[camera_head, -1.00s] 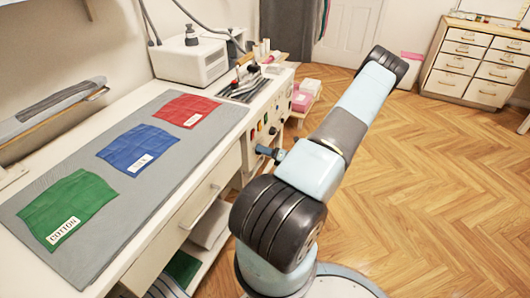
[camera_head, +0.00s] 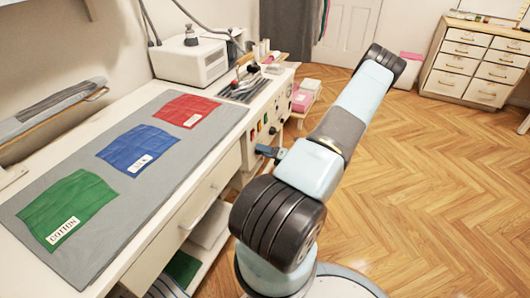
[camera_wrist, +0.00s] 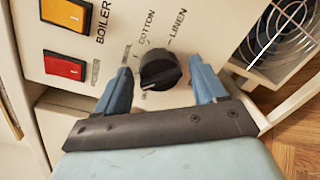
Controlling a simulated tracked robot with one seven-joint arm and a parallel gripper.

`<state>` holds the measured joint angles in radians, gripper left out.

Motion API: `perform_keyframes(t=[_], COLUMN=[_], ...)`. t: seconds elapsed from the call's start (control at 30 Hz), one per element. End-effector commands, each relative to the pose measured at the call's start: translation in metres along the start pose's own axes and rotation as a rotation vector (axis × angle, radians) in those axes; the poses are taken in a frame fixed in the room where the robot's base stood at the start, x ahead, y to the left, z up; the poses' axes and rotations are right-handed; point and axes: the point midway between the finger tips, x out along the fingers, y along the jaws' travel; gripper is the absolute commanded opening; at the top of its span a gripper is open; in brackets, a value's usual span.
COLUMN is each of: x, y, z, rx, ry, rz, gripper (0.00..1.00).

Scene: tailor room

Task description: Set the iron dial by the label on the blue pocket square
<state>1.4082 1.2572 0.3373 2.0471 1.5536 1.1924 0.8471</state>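The blue pocket square (camera_head: 130,148) lies on the grey mat between the red and green squares. Its small white label (camera_head: 140,163) appears to read SILK. The black iron dial (camera_wrist: 158,70) is on the white panel in the wrist view, with COTTON (camera_wrist: 147,27) and LINEN (camera_wrist: 177,27) printed beyond it. A pale pointer mark shows on its near, lower-left side; other print there is unclear. My gripper (camera_wrist: 160,65) is open, with one blue finger on each side of the dial. Gaps show between the fingers and the knob. In the head view it is at the panel (camera_head: 268,152).
An orange switch (camera_wrist: 66,12) marked BOILER and a red switch (camera_wrist: 65,66) sit left of the dial. A round fan grille (camera_wrist: 283,30) is at right. The red square (camera_head: 187,110) and green COTTON square (camera_head: 67,208) lie on the grey mat (camera_head: 190,152). Wooden floor is clear at right.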

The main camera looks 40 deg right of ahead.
Motion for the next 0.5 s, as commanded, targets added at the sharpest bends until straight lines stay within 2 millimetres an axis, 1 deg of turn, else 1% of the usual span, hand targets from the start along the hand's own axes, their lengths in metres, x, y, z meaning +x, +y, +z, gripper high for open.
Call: perform_keyframes(t=[0.33, 0.43, 0.5], x=[-0.003, -0.012, -0.021], y=[0.000, -0.001, -0.001], z=[0.000, 0.000, 0.000], rx=[0.000, 0.000, 0.000], ry=[0.000, 0.000, -0.001], rz=[-0.001, -0.001, -0.002], gripper=[0.74, 0.74, 0.74])
